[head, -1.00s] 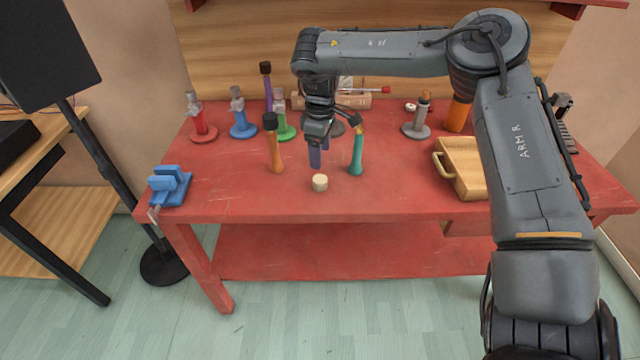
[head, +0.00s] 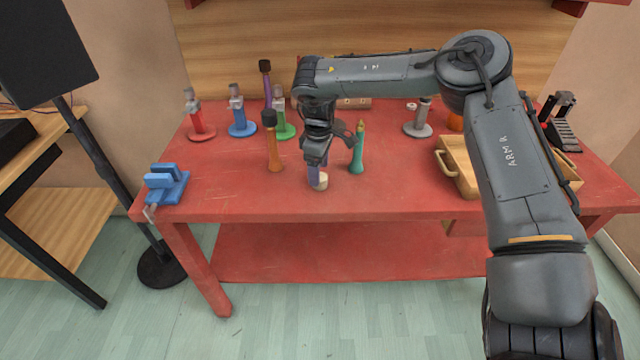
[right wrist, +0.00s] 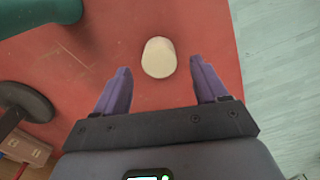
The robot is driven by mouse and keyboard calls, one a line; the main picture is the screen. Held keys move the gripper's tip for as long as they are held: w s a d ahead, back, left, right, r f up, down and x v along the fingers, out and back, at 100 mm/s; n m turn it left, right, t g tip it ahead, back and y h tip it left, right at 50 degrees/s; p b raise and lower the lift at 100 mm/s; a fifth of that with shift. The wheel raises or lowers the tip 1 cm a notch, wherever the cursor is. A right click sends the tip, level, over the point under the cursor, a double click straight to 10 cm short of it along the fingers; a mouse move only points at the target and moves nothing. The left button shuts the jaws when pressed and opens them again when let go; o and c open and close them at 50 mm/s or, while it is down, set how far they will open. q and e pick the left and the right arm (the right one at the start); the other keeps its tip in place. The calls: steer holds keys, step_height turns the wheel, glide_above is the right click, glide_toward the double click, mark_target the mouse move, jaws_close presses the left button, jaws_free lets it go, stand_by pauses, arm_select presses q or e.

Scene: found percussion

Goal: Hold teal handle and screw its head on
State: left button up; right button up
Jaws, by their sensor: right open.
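The teal handle (head: 357,155) stands upright on the red table, with a narrow tan tip at its top. The small cream head (head: 322,184) sits on the table to its left and nearer the front edge. My right gripper (head: 316,180) is low over the table at the cream head, its fingers pointing down and partly covering it. In the right wrist view the purple fingers (right wrist: 161,85) are spread, with the cream head (right wrist: 158,58) just ahead of the gap between them. The teal handle (right wrist: 32,12) is cut off at that view's top left. My left gripper is out of view.
An orange handle with a dark head (head: 273,150) stands left of my right gripper. Red (head: 200,125), blue (head: 240,122) and grey (head: 417,127) stands are farther back. A blue vise (head: 168,186) is at the left edge, a wooden tray (head: 447,177) at right. The front middle is clear.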

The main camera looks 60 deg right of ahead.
step_height(320, 180, down, 2)
steer(key=shift+f, duration=0.1)
steer(key=c, duration=1.1)
